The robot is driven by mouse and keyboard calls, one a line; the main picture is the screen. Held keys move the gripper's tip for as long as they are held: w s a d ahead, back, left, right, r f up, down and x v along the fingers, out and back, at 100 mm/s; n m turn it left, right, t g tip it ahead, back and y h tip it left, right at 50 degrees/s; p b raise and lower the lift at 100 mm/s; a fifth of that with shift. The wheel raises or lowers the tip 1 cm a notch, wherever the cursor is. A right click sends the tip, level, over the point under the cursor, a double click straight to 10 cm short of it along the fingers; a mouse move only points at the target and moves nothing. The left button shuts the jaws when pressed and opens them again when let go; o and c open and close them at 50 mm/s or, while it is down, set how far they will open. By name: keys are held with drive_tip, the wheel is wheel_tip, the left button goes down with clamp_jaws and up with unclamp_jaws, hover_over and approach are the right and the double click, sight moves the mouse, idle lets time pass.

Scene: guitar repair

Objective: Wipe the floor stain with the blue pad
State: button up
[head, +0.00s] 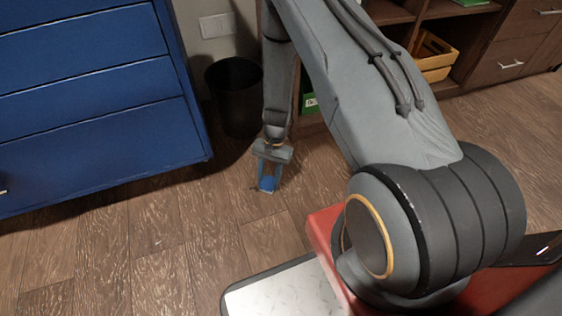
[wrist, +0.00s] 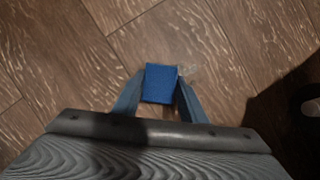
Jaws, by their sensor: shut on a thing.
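The blue pad (head: 268,184) is between the fingers of my gripper (head: 267,176), low over the wood floor or on it; I cannot tell whether it touches. In the wrist view the pad (wrist: 160,84) is a blue rectangle, and the two blue-grey fingers of my gripper (wrist: 159,88) are shut on its left and right sides. A faint pale, glossy patch (wrist: 189,72) shows on the floor just right of the pad, partly covered by it; it looks like the floor stain. It is too faint to make out clearly in the head view.
A blue drawer cabinet (head: 90,100) stands at left. A black bin (head: 236,95) stands by the wall behind my gripper. A brown shelf unit with a yellow crate (head: 434,58) is at the back right. Floor (head: 150,230) in front of the cabinet is clear.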

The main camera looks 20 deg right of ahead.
drive_tip(key=shift+d, duration=1.2)
drive_tip(key=shift+d+r, duration=0.2)
drive_tip(key=shift+d, duration=0.2)
drive_tip(key=shift+s+r+p, duration=0.1)
drive_tip(key=shift+r+p, duration=0.3)
drive_tip(key=shift+p, duration=0.1)
drive_tip(key=shift+r+p, duration=2.4)
drive_tip(key=shift+r, duration=1.05)
